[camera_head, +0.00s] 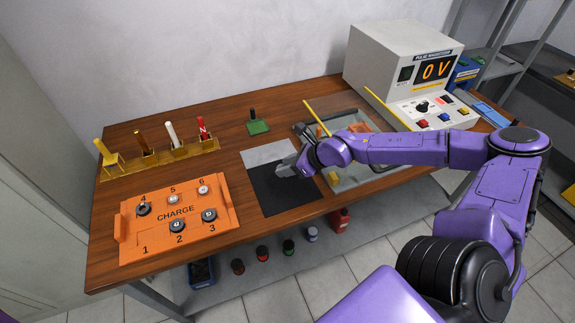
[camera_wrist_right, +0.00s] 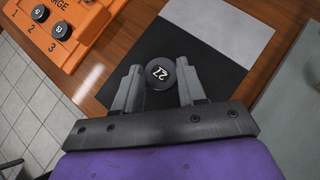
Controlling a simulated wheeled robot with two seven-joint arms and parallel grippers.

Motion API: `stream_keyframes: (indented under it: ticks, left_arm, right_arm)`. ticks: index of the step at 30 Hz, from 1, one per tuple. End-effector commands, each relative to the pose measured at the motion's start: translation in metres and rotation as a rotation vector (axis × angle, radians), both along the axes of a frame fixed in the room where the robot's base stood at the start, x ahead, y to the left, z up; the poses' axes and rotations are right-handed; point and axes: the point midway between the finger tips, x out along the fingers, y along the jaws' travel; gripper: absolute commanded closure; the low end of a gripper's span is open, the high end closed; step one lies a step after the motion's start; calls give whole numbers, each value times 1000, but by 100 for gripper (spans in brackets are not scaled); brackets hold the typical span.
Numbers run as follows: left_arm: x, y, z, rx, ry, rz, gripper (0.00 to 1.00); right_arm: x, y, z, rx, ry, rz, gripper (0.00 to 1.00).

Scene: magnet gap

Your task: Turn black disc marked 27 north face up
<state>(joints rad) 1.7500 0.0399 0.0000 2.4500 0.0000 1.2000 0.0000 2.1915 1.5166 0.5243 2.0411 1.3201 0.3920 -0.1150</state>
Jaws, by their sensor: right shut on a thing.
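The black disc marked 27 (camera_wrist_right: 160,74) is between the fingers of my right gripper (camera_wrist_right: 158,84), with its white number facing the wrist camera. The number looks rotated in that view. In the head view my right gripper (camera_head: 287,171) is over the black mat (camera_head: 285,197), and the disc is hidden or too small to make out. The mat also shows in the wrist view (camera_wrist_right: 215,72). I cannot tell whether the disc touches the mat. My left gripper is not in view.
The orange CHARGE tray (camera_head: 153,235), with several discs in numbered places, lies left of the mat. A grey sheet (camera_head: 266,152) lies behind it. A magnetizer box (camera_head: 385,60) reads 0 V. A tool rack (camera_head: 165,160) stands back left.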

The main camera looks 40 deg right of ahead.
Motion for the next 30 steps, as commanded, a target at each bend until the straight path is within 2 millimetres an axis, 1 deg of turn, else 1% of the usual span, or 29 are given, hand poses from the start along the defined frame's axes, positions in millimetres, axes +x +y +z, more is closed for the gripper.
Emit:
stream_keyframes:
  ticks: [4, 8, 12, 21, 25, 30]
  left_arm:
    - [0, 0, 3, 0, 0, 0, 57]
    - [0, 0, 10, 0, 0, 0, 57]
    - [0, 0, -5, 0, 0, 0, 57]
    - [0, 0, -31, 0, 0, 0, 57]
    - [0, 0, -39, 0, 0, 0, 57]
    - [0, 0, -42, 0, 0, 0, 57]
  right_arm:
    - [0, 0, 2, 0, 0, 0, 91]
    - [0, -1, 8, 1, 2, 1, 91]
    - [-1, -1, -9, 1, 2, 2, 91]
    - [0, -1, -38, 0, 2, 3, 91]
    - [0, -1, -48, -1, 2, 4, 91]
    - [0, -1, -52, -1, 1, 3, 91]
